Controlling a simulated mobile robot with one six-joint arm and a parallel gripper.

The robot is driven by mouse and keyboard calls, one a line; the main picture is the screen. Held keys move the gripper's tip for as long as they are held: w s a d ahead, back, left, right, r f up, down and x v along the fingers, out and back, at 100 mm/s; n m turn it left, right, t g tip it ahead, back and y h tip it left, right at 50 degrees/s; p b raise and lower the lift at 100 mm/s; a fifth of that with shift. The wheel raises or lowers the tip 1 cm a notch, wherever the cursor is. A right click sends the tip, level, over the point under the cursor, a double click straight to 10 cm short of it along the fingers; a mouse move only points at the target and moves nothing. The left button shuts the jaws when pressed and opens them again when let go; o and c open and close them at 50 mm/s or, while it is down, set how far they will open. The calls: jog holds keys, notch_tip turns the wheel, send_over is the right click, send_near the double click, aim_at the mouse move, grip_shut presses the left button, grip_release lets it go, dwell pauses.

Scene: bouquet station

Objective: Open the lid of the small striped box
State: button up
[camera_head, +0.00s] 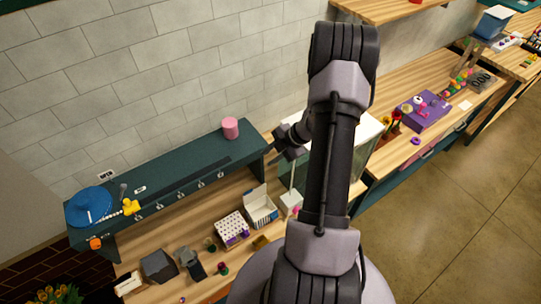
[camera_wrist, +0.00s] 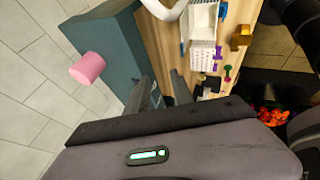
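I cannot clearly make out stripes on any box. A small white box (camera_head: 262,212) stands on the wooden bench with a raised flap at its back; it also shows in the wrist view (camera_wrist: 204,18). Whether it is the striped one I cannot tell. My gripper (camera_head: 279,146) is above the right end of the dark green shelf, apart from the boxes and behind them. In the wrist view, the two fingers of my gripper (camera_wrist: 162,80) stand apart with nothing between them.
A white holed rack (camera_head: 230,228) with purple pieces stands left of the white box. A pink cylinder (camera_head: 230,128) stands on the green shelf (camera_head: 185,165). A blue hat-like object (camera_head: 91,203) is at the shelf's left end. Dark grey blocks (camera_head: 158,267) stand on the bench.

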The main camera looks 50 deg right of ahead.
jog(key=b+v, duration=0.1)
jog(key=v, duration=1.6)
jog(key=shift+r+b, duration=0.15)
jog(key=shift+b, duration=0.15)
jog(key=shift+c, duration=1.1)
jog(key=a+f+n+b, duration=0.1)
jog(key=f+n+b, duration=0.1)
jog(key=a+f+n+b, duration=0.1)
jog(key=f+n+b, duration=0.1)
jog(key=b, duration=0.1)
jog(key=w+a+f+n+b, duration=0.1)
jog(key=f+n+b, duration=0.1)
jog(key=f, duration=0.1)
jog(key=shift+w+n+g+b, duration=0.1)
jog(key=shift+n+g+b, duration=0.25)
jog(key=shift+n+g, duration=0.05)
grip_shut()
jog(key=w+a+f+n+g+h+b, duration=0.15)
jog(key=a+f+n+b, duration=0.45)
jog(key=f+n+b, duration=0.6)
jog(key=n+h+b, duration=0.3)
jog(key=n+b, duration=0.7)
jog(key=n, duration=0.6)
send_near(255, 194)
jog(key=shift+w+a+f+t, duration=0.2)
jog(key=shift+w+a+f, duration=0.1)
jog(key=shift+a+f, duration=0.35)
jog(key=shift+w+a+f+t, duration=0.15)
jog(key=shift+w+a+f, duration=0.3)
jog(key=shift+f, duration=0.3)
